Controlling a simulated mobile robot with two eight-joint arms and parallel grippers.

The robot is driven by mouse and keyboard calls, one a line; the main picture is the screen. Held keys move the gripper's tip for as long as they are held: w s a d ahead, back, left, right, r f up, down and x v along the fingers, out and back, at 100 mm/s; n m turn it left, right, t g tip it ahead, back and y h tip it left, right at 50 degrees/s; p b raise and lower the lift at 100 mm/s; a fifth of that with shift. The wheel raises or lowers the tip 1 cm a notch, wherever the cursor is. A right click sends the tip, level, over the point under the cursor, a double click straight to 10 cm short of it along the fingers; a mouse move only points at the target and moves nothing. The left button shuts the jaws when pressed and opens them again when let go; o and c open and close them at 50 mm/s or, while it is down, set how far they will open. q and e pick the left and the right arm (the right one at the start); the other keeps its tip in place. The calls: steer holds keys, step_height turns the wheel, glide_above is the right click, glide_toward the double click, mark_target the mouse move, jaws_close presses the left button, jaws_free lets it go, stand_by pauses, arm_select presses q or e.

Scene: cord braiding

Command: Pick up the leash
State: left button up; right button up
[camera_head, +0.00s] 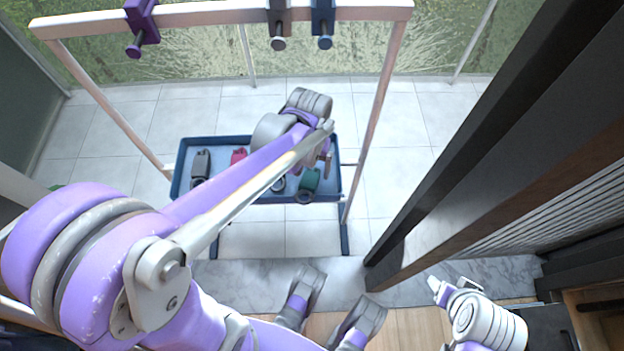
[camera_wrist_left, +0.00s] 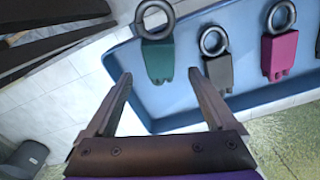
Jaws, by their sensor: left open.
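The leashes lie in a blue tray (camera_head: 335,191), each a flat tag with a thick ring. In the left wrist view, a green leash (camera_wrist_left: 158,62) lies ahead, between the lines of my left gripper's fingers. My left gripper (camera_wrist_left: 160,77) is open and empty; its fingertips appear on either side of the green tag's lower part. A dark grey leash (camera_wrist_left: 218,73) lies just right of the right fingertip, and a magenta leash (camera_wrist_left: 280,55) farther right. In the head view, my left arm hides part of the tray. The fingers of my right gripper (camera_head: 453,286) are too small to judge.
A rack's top bar (camera_head: 205,17) spans above the tray, carrying purple (camera_head: 142,22), brown-grey (camera_head: 279,15) and blue (camera_head: 322,18) hooks. Its upright (camera_head: 378,110) stands right of my left arm. A dark panel (camera_head: 480,160) is at right. Tiled floor around the tray is clear.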

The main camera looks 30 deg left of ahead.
mark_target(310, 178)
arm_select(q)
step_height(310, 178, down, 6)
steer(key=shift+b, duration=1)
jaws_close()
